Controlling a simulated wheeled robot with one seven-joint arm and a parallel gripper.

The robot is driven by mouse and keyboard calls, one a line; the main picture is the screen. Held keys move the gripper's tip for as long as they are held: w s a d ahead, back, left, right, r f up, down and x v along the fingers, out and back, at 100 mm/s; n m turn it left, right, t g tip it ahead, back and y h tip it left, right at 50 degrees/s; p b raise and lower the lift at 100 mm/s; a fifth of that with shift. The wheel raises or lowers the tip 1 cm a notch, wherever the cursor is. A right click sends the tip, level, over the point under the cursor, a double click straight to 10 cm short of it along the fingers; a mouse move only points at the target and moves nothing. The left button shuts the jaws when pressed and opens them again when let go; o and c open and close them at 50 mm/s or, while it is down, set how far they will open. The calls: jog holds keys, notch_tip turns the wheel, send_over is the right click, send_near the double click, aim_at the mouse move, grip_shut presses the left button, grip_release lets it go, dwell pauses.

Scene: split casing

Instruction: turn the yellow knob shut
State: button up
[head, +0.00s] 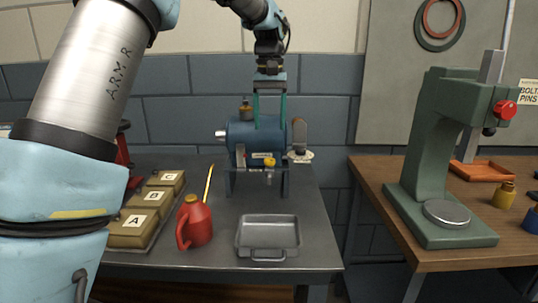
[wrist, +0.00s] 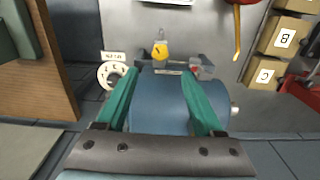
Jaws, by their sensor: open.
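The yellow knob (head: 269,162) sits low on the front of the blue casing (head: 245,135), which rests on a dark stand on the grey table. In the wrist view, the fingers of my gripper (wrist: 157,72) spread over both sides of the casing, with nothing held. The knob is apart from both fingertips.
A pale dial (head: 300,157) is right of the casing. A red oil can (head: 195,222), a grey tray (head: 268,254) and lettered boxes (head: 130,226) stand in front and left. A green press (head: 440,150) stands on the wooden bench (head: 390,180). Some table between can and tray is bare.

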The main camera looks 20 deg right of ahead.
aim_at(270, 159)
notch_tip(270, 159, down, 10)
jog(key=shift+f+p, duration=0.1)
jog(key=shift+p, duration=0.8)
grip_shut()
